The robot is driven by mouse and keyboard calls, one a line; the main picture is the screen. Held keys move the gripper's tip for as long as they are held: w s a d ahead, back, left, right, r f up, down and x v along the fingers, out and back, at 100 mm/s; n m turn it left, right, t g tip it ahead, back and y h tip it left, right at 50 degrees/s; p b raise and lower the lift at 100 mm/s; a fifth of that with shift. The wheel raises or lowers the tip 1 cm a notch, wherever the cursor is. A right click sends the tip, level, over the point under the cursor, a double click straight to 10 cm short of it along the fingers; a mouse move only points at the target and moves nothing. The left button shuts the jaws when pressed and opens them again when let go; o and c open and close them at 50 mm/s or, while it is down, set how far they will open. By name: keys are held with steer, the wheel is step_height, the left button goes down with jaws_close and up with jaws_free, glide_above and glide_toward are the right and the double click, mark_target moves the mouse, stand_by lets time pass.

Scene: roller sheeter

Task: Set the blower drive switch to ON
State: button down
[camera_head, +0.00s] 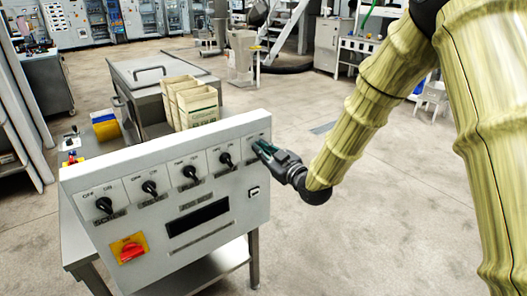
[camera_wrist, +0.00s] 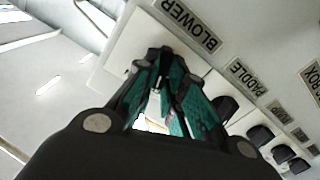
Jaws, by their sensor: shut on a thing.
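The grey control panel (camera_head: 185,205) carries a row of black rotary switches. The blower label (camera_wrist: 184,24) shows in the wrist view, on the plate where my gripper is. My gripper (camera_head: 263,149) is at the rightmost switch position in the head view, its teal fingers against the panel front. In the wrist view my gripper (camera_wrist: 163,65) is shut on the blower drive switch, beside the blower label. The fingers hide the switch knob, so I cannot tell which way it points.
The paddle label (camera_wrist: 246,76) and its black knob (camera_wrist: 223,106) are close beside my gripper. A red knob on a yellow plate (camera_head: 130,249) and a dark display (camera_head: 197,218) are lower on the panel. Cream bins (camera_head: 197,104) stand behind it. The floor (camera_head: 390,215) at right is clear.

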steer(key=shift+w+d+m, duration=0.1)
steer(key=shift+d+m, duration=0.05)
steer(key=shift+m, duration=2)
steer(key=shift+w+d+m, duration=0.1)
steer(key=shift+m, duration=2.05)
steer(key=c, duration=1.5)
jaws_free()
steer(key=shift+s, duration=0.15)
steer(key=v, duration=1.2)
